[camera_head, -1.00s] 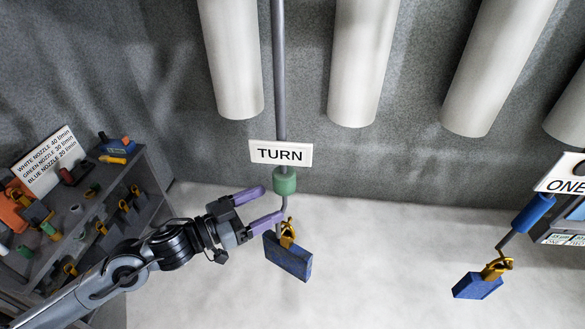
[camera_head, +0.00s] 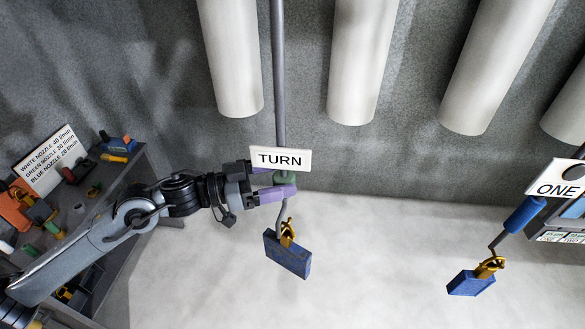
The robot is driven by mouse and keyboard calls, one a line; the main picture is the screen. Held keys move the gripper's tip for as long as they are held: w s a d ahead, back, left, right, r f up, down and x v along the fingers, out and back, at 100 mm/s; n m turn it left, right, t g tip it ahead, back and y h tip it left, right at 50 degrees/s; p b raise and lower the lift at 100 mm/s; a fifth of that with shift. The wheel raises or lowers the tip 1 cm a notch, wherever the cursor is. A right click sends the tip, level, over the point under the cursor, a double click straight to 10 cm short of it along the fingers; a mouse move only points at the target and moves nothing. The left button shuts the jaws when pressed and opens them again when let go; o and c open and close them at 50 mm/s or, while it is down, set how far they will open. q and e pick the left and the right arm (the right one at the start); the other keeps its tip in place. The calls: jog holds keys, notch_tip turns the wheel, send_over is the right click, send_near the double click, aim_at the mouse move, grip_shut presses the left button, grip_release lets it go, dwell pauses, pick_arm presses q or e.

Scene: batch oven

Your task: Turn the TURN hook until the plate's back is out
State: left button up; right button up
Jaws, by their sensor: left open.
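The TURN sign (camera_head: 281,158) hangs on a grey rod. A bent grey hook (camera_head: 281,218) comes down from the collar. A blue plate (camera_head: 287,254) with a yellow clip (camera_head: 288,232) hangs from the hook, tilted, with one broad face showing. My right gripper is not in view.
A ONE sign (camera_head: 559,181) with a blue-collared hook (camera_head: 526,214) and another blue plate (camera_head: 470,283) are at the right. A grey shelf (camera_head: 125,215) with several nozzles and clips stands left. White cylinders (camera_head: 363,60) hang above. The floor between the plates is clear.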

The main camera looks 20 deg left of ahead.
aim_at(293, 175)
pick_arm(q)
jog(key=shift+p+x, duration=0.4)
jog(key=shift+x, duration=1.3)
jog(key=c, duration=1)
jog(key=shift+o, duration=0.2)
jog(key=shift+t, duration=0.3)
